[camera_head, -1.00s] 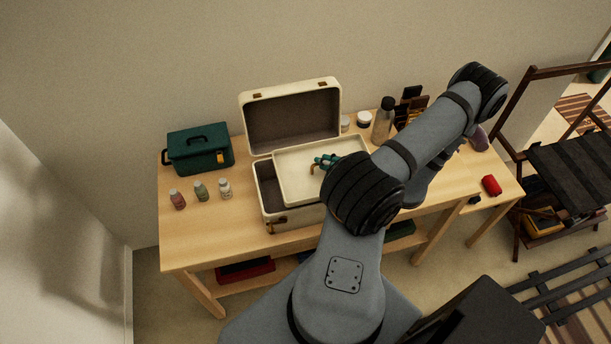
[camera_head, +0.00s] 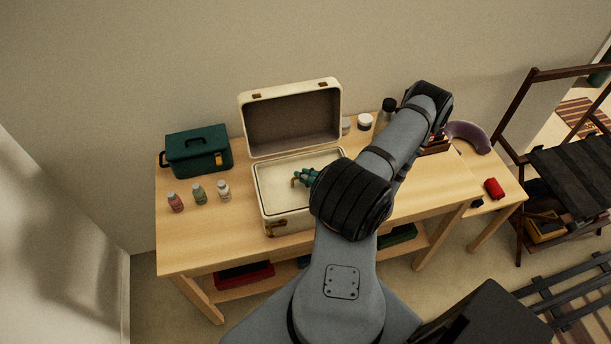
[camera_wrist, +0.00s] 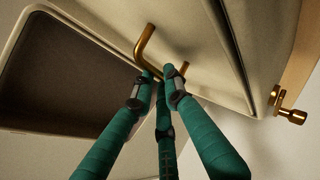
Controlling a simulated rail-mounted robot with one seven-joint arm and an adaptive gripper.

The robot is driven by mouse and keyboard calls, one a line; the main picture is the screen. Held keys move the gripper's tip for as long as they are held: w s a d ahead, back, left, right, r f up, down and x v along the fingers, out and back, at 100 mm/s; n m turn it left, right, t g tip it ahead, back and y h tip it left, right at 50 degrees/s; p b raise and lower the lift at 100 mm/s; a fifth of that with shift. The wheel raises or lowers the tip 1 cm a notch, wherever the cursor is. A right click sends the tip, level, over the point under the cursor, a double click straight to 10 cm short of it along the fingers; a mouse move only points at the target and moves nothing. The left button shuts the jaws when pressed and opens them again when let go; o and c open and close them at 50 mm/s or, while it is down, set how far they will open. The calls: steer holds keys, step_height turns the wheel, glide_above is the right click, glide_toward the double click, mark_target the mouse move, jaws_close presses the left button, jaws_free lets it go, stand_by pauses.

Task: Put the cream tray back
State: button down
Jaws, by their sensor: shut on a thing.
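The cream tray (camera_head: 278,185) lies level in the opening of the open cream suitcase (camera_head: 262,205), covering the dark inside that showed beside it. I cannot tell whether it rests fully on its support. My gripper (camera_head: 304,178), with teal fingers, is shut on the tray's brass handle (camera_head: 294,182). My arm hides the right side of the tray and case.
The raised lid (camera_head: 292,118) stands behind the tray. A green box (camera_head: 197,150) and three small bottles (camera_head: 199,193) are on the bench at left. Jars (camera_head: 365,121) stand behind my arm.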

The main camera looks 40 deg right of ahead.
steer(key=shift+f, duration=0.1)
steer(key=shift+f+b, duration=0.3)
steer(key=shift+b, duration=0.05)
steer(key=c, duration=1.7)
jaws_free()
steer(key=shift+c, duration=0.2)
steer(key=shift+r+p, duration=0.3)
steer(key=shift+r, duration=0.05)
steer(key=shift+s+d+r, duration=0.1)
steer(key=shift+s+r, duration=0.1)
steer(key=p+v, duration=0.4)
steer(key=v, duration=0.6)
steer(key=shift+r, duration=0.2)
steer(key=shift+s+r+p, duration=0.15)
steer(key=shift+s+p, duration=0.15)
steer(key=shift+s, duration=0.4)
